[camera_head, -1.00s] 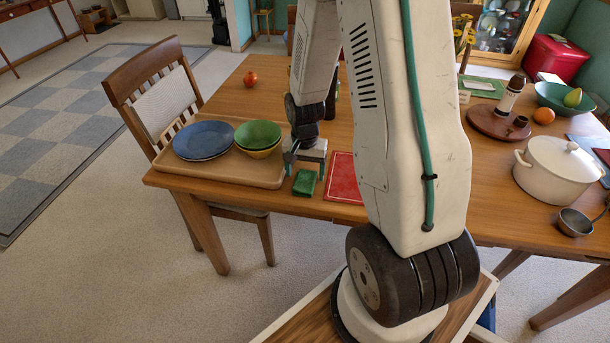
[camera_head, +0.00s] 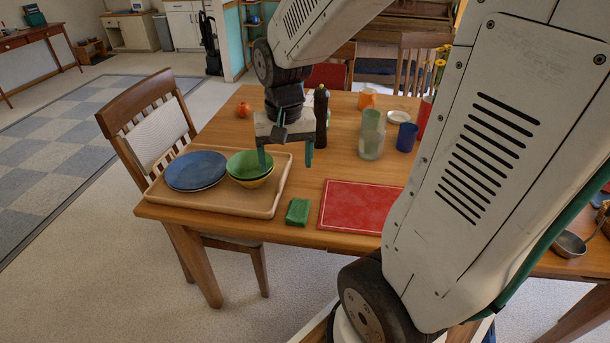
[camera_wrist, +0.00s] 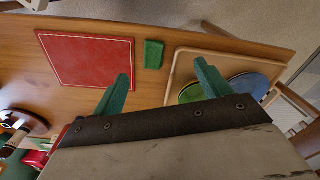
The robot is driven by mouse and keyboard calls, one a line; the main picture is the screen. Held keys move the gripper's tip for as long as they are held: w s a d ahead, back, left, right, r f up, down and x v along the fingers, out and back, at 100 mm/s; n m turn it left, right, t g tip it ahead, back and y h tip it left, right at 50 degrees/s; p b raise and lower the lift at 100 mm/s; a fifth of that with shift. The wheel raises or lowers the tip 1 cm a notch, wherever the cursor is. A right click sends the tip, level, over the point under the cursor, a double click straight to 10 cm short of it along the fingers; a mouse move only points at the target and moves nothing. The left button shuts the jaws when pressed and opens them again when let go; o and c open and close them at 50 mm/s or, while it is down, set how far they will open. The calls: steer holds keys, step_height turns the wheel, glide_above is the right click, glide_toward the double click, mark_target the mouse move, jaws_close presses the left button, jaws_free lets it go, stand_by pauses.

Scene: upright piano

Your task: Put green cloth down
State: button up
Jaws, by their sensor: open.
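The green cloth (camera_head: 298,211) is a small folded block lying flat on the wooden table near its front edge, between the tray and the red mat. It also shows in the wrist view (camera_wrist: 153,54), apart from the fingers. My gripper (camera_head: 286,164) is open and empty, raised above the table behind the cloth. In the wrist view its two green fingers (camera_wrist: 160,84) are spread wide with nothing between them.
The tray (camera_head: 160,196) left of the cloth holds blue plates (camera_head: 196,169) and a green bowl (camera_head: 249,163). The red mat (camera_head: 350,205) lies to the right. A dark bottle (camera_head: 321,115), a glass jar (camera_head: 372,135) and a blue cup (camera_head: 407,137) stand farther back.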

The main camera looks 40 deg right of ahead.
steer(key=s+a+r+n, duration=0.3)
steer(key=s+a+r, duration=0.1)
steer(key=s, duration=0.3)
steer(key=s+a+r+n, duration=0.3)
steer(key=s+r, duration=0.1)
steer(key=s, duration=0.3)
steer(key=shift+s+a+r+t, duration=0.2)
steer(key=shift+s+a+t, duration=0.1)
steer(key=shift+a, duration=0.05)
steer(key=shift+o, duration=0.3)
